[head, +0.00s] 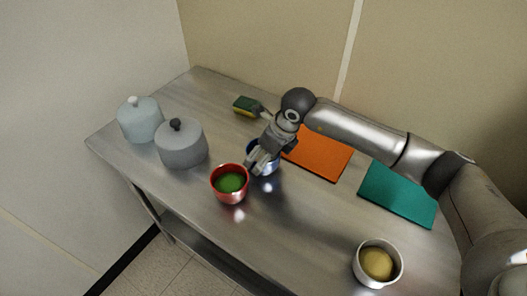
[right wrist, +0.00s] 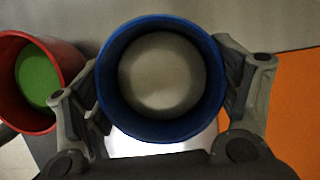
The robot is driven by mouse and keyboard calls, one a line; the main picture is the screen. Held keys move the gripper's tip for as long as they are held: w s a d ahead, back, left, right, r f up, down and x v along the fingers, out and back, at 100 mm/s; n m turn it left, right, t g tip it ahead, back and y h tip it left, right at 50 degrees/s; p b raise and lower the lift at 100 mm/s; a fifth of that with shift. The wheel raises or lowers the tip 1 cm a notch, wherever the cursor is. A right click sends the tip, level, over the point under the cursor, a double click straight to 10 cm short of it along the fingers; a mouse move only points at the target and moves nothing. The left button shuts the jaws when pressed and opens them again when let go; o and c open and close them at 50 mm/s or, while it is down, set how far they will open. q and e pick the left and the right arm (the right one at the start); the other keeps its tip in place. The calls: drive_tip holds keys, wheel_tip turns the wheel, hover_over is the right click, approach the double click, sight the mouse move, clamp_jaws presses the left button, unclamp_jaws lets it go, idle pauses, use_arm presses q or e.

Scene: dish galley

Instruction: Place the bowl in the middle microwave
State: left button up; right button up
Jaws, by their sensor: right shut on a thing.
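My right gripper (head: 261,156) is shut on a blue bowl (head: 270,167). In the right wrist view the bowl's blue rim (right wrist: 112,76) lies between the fingers, which touch it on both sides; its inside looks grey. I cannot tell whether the bowl rests on the table or is slightly raised. A red bowl (head: 218,187) with green contents stands close to its left. A white bowl (head: 361,270) with yellow contents stands near the front right. My left gripper is not in view. No microwave is in view.
The steel table (head: 290,225) holds a light-blue lidded pot (head: 139,122), a grey lidded pot (head: 181,146), a sponge (head: 246,105), an orange board or mat (head: 322,155) and a teal one (head: 397,195). The front middle is clear. Walls stand behind and at the left.

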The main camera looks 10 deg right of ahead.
drive_tip(key=shift+f, duration=0.1)
drive_tip(key=o, duration=1.2)
drive_tip(key=shift+o, duration=0.2)
